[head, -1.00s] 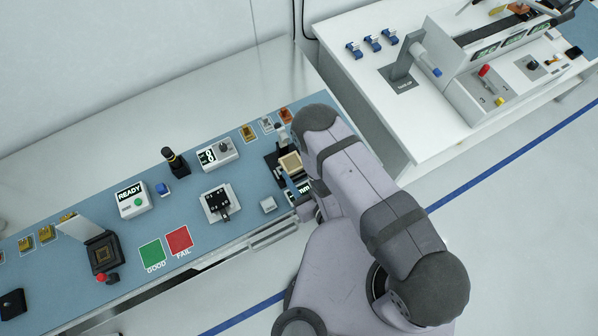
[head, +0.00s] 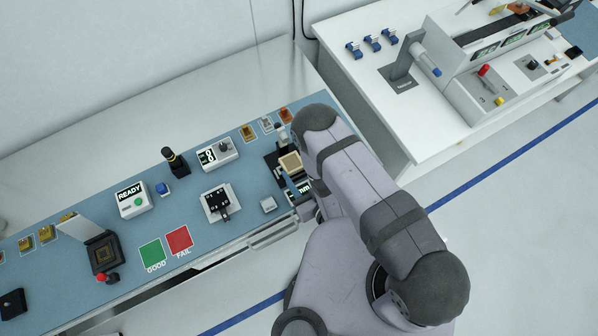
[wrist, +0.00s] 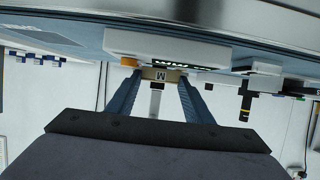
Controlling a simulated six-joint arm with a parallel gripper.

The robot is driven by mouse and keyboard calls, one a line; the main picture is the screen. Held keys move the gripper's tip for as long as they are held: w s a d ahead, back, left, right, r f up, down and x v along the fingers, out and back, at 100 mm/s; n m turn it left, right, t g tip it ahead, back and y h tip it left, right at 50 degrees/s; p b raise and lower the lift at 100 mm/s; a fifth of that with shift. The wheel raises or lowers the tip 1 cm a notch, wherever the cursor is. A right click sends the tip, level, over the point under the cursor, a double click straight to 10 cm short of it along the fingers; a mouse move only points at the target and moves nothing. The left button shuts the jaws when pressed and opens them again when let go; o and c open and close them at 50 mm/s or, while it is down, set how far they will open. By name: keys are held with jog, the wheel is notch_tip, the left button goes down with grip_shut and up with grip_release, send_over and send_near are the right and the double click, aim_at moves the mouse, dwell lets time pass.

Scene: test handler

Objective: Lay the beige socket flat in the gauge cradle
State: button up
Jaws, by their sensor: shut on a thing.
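The beige socket (head: 291,163) shows in the head view as a small square block beside my arm, over or at the dark gauge area. In the wrist view, a beige face marked M (wrist: 163,75) sits between the two blue fingers of my gripper (wrist: 160,78), which is shut on it. The gauge (wrist: 165,46) is a pale box with a lit display beyond the fingers; its "mm" display (head: 304,187) also shows in the head view. My arm hides part of the gauge. I cannot tell whether the socket touches the cradle.
A white counter box (head: 217,154) and a black knobbed post (head: 175,162) are farther back. Green (head: 151,253) and red (head: 179,240) pads lie clear.

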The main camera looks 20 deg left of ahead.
jog(key=shift+f+b, duration=0.55)
jog(key=shift+f, duration=0.15)
dwell(1.1)
jog(key=o, duration=0.9)
jog(key=shift+o, duration=0.2)
jog(key=shift+r, duration=0.1)
jog(key=shift+r+p, duration=0.9)
jog(key=o, duration=0.6)
jog(key=shift+c, duration=0.2)
